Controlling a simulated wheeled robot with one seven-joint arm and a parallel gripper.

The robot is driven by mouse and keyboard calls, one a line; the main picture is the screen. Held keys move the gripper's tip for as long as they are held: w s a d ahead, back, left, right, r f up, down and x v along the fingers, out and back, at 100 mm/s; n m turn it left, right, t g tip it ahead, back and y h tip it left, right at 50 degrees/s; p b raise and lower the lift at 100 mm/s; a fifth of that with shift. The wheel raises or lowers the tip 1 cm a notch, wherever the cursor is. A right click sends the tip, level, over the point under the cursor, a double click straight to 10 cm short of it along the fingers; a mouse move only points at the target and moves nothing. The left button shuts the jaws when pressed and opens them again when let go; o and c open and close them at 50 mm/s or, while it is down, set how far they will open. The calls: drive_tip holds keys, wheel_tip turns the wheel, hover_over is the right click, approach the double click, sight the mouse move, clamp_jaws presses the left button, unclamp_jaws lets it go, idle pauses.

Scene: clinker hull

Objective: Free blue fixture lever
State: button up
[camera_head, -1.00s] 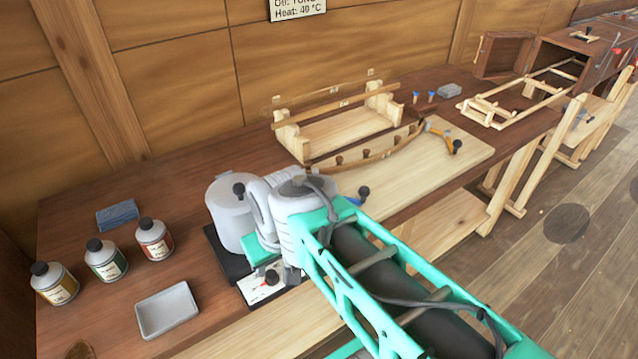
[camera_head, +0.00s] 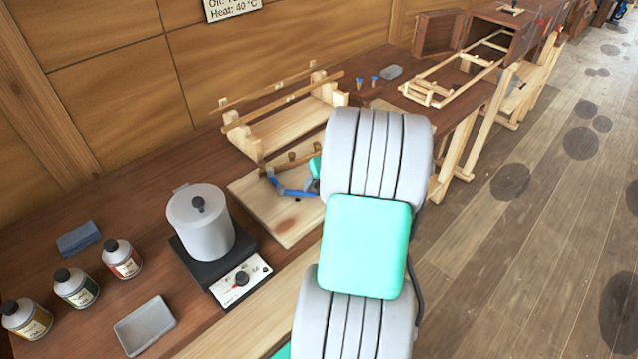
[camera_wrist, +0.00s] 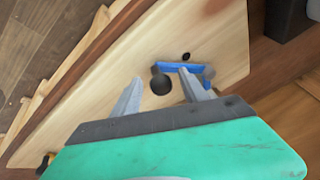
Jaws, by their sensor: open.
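The blue lever (camera_wrist: 178,68) lies on a pale wooden board (camera_wrist: 215,35), with a round black knob (camera_wrist: 161,84) at one end. My gripper (camera_wrist: 160,78) is open, with one finger on each side of the knob in the wrist view. I cannot tell whether either finger touches it. In the head view, part of the blue lever (camera_head: 302,194) shows beside my grey fingers, and my arm hides the right part of the board (camera_head: 252,195). A curved wooden strip (camera_head: 290,161) runs along the board's far side.
A lidded grey pot (camera_head: 205,225) stands on a black hotplate (camera_head: 232,262) left of the board. A wooden frame (camera_head: 290,130) stands behind the board. Floor is open at right.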

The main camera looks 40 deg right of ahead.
drive_tip(key=shift+w+f, duration=0.25)
drive_tip(key=shift+f, duration=0.35)
drive_tip(key=shift+c, duration=0.5)
clamp_jaws()
idle(0.5)
